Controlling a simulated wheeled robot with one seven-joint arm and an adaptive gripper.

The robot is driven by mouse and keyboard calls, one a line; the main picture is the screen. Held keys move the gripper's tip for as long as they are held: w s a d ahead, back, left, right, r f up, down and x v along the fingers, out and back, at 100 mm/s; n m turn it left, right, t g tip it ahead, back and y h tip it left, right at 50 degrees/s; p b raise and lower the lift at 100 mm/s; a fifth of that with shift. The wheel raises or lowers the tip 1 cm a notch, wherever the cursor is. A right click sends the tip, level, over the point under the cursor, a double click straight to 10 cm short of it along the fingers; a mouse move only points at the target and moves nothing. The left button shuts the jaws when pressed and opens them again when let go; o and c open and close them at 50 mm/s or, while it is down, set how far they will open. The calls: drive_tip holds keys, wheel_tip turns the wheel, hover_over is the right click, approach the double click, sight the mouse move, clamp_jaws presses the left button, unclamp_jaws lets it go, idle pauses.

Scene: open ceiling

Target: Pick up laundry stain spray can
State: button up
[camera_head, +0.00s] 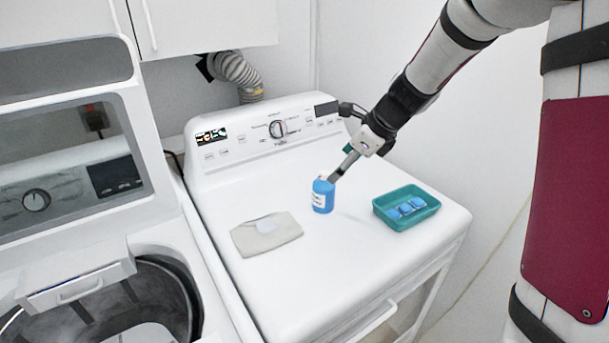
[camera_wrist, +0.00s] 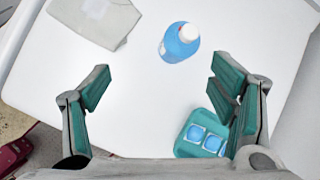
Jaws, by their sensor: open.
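The laundry stain spray can (camera_head: 323,197) looks like a small blue container with a white label. It stands upright on the white machine's top, and in the wrist view the can (camera_wrist: 178,46) shows its white cap. My gripper (camera_head: 344,166) is just above and behind the can, to its upper right in the head view, partly overlapping the can's top. In the wrist view my gripper (camera_wrist: 162,82) has its green-padded fingers spread wide with nothing between them. The can lies beyond the fingertips, slightly right of the middle.
A teal tray (camera_head: 424,218) with several blue packets stands right of the can, near the right finger in the wrist view. A folded beige cloth (camera_head: 250,238) with a pale item on it lies to the left. An open top-loading washer (camera_head: 70,255) stands at left.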

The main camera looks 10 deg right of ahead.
sight(330, 185)
drive_tip(key=w+f+m, duration=0.1)
drive_tip(key=w+f, duration=0.1)
drive_tip(key=f, duration=0.1)
drive_tip(key=w+f+m, duration=0.1)
drive_tip(key=w+f, duration=0.2)
drive_tip(key=f, duration=0.1)
drive_tip(key=w+f+m, duration=0.1)
drive_tip(key=w+f, duration=0.1)
drive_tip(key=f, duration=0.2)
drive_tip(key=shift+w+a+f, duration=0.15)
drive_tip(key=shift+a+f, duration=0.05)
drive_tip(key=shift+a, duration=0.15)
drive_tip(key=shift+d+x, duration=0.2)
drive_tip(key=shift+x, duration=2.4)
drive_tip(key=shift+f, duration=0.1)
drive_tip(key=c, duration=1.8)
drive_tip(key=shift+c, duration=0.2)
